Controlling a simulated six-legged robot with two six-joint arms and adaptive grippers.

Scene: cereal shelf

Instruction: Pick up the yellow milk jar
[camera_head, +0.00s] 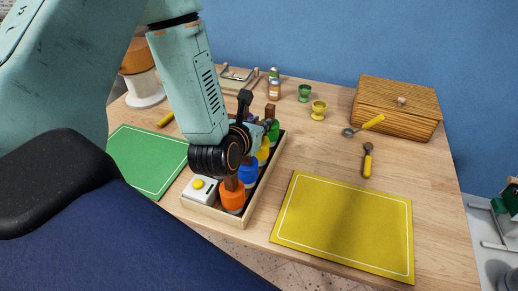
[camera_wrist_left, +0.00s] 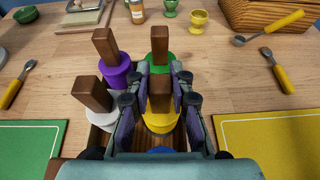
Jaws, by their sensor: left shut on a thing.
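The yellow milk jar (camera_wrist_left: 163,123) stands in a wooden tray, with a brown wooden block-like top. My left gripper (camera_wrist_left: 160,95) is shut on this top, with a finger on each side. In the head view the yellow jar (camera_head: 263,154) is partly hidden by my left gripper (camera_head: 260,128). The jar still appears to be among the others in the tray (camera_head: 245,222); I cannot tell whether it is lifted. My right gripper is not in view.
Orange (camera_head: 233,196) and blue (camera_head: 248,171) jars stand in front of the yellow one. Purple (camera_wrist_left: 117,72), white (camera_wrist_left: 103,101) and green (camera_wrist_left: 153,58) jars are close by. A yellow mat (camera_head: 345,225) and green mat (camera_head: 147,160) flank the tray. A wooden box (camera_head: 395,112) stands back right.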

